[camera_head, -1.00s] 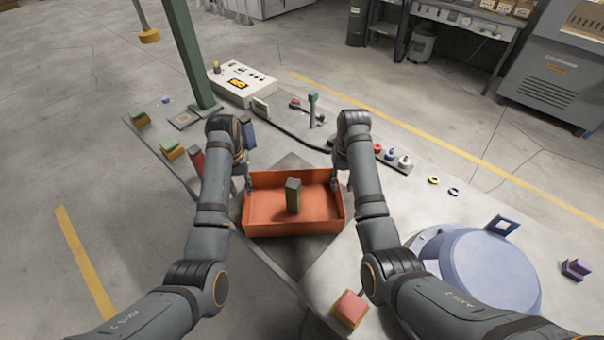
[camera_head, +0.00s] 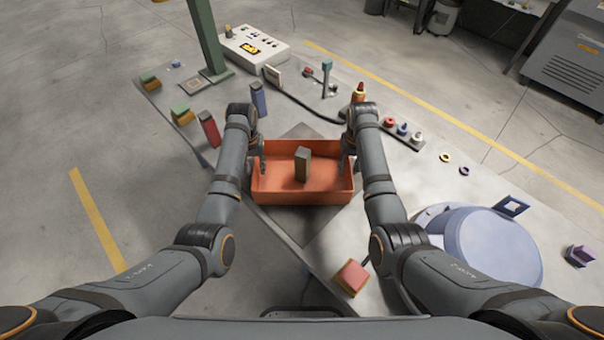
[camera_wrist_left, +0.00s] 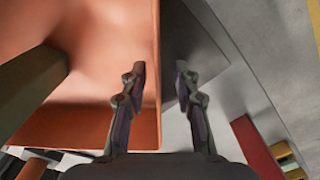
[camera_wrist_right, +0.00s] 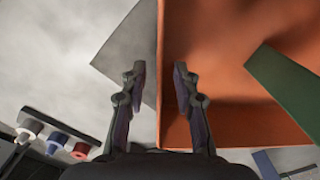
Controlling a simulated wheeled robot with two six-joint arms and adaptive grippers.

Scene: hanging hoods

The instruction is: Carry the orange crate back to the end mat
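The orange crate (camera_head: 278,196) rests level on a dark grey mat (camera_head: 318,222), with an upright grey-green block (camera_head: 302,163) inside. My left gripper (camera_head: 262,166) is at the crate's left wall and my right gripper (camera_head: 346,166) at its right wall. In the left wrist view the fingers (camera_wrist_left: 159,75) straddle the crate rim, one inside and one outside, with gaps to the wall. In the right wrist view the fingers (camera_wrist_right: 159,75) straddle the opposite rim the same way, apart. Both grippers look open. The crate's underside is hidden.
A red block (camera_head: 209,128) and a blue block (camera_head: 258,98) stand left behind the crate. A green post (camera_head: 207,40) and a control box (camera_head: 255,45) are further back. A pink-topped block (camera_head: 351,277) lies in front, a blue round container (camera_head: 480,245) to the right.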

